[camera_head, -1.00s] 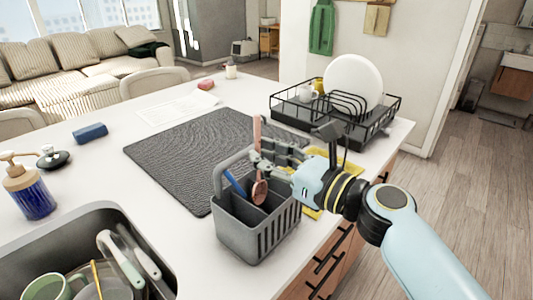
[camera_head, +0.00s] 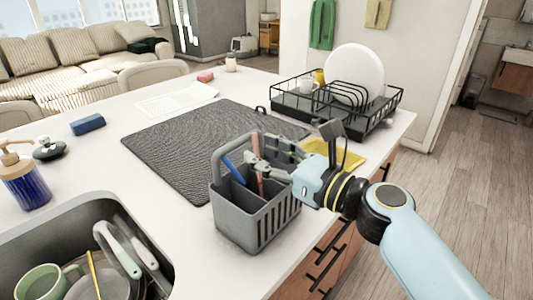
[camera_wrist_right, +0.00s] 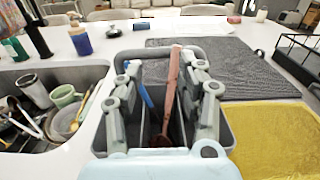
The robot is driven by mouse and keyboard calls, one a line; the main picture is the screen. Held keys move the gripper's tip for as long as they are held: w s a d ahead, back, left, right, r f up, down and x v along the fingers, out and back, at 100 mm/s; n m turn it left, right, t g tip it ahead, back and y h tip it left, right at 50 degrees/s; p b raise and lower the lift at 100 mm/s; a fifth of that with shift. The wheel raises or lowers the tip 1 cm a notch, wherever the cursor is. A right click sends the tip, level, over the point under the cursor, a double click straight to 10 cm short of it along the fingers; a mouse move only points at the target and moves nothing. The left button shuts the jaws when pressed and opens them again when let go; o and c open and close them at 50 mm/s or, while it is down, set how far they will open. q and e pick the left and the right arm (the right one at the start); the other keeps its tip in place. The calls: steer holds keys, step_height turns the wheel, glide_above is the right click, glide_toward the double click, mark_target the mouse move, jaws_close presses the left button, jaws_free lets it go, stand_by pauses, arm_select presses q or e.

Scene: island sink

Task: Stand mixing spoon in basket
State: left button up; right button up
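The mixing spoon (camera_head: 259,178) is reddish-brown and stands inside the grey basket (camera_head: 257,222), handle up. In the right wrist view the spoon (camera_wrist_right: 172,82) leans slightly, its bowl end low in a compartment beside a divider. My right gripper (camera_head: 266,158) is above the basket's right part. In the wrist view its fingers (camera_wrist_right: 160,80) are spread on both sides of the handle, with a gap at the left finger; the right finger is close to the handle. My left gripper is not in view.
A blue-handled utensil (camera_head: 233,168) stands in the basket's left compartment, under the arched handle. The sink (camera_head: 40,240) with dishes is at left. A dark mat (camera_head: 185,150) lies behind, a black dish rack (camera_head: 370,120) stands at back right, and a yellow cloth (camera_head: 345,152) lies right.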

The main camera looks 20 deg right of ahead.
steer(key=v, duration=1.2)
stand_by(0.7)
